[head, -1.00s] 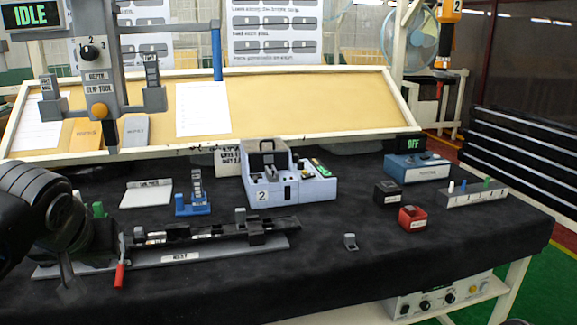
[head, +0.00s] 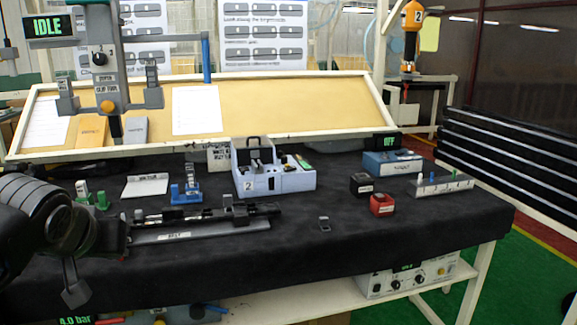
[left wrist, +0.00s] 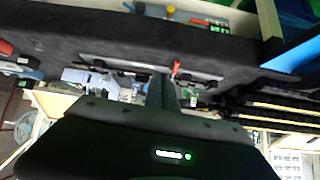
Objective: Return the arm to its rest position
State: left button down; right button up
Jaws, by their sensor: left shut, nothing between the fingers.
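My left arm (head: 40,215) comes in at the left edge of the head view, in front of the left end of the black cloth-covered table. Its gripper (head: 75,292) hangs low near the table's front edge. In the left wrist view the gripper (left wrist: 162,85) is shut and empty, with the fingers together. A red handle (left wrist: 176,67) shows near the fingertips in that view; I see no contact. My right gripper is not in view.
A long black fixture (head: 200,215) lies on a grey base behind my left arm. The table's front middle is clear.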

pick_arm(q)
jog(key=w+d+f+m+t+h+p, duration=0.15)
jog(key=w+d+f+h, duration=0.25)
jog(key=w+d+f, duration=0.6)
jog(key=s+d+f+g+h+p, duration=0.15)
jog(key=d+f, duration=0.25)
jog(key=f, duration=0.5)
jog(key=s+d+f+g+h+p, duration=0.15)
jog(key=d+f, duration=0.25)
jog(key=f, duration=0.6)
jog(key=s+d+f+g+p, duration=0.2)
jog(key=s+d+f+g, duration=0.1)
jog(key=s+f, duration=0.7)
jog(key=s+d+f+g+p, duration=0.3)
jog(key=s+d+f, duration=0.2)
jog(key=s+f, duration=0.5)
jog(key=s, duration=0.6)
jog(key=shift+d+g+p, duration=0.2)
jog(key=shift+g+p, duration=0.1)
jog(key=shift+g, duration=0.05)
jog(key=shift+n, duration=0.25)
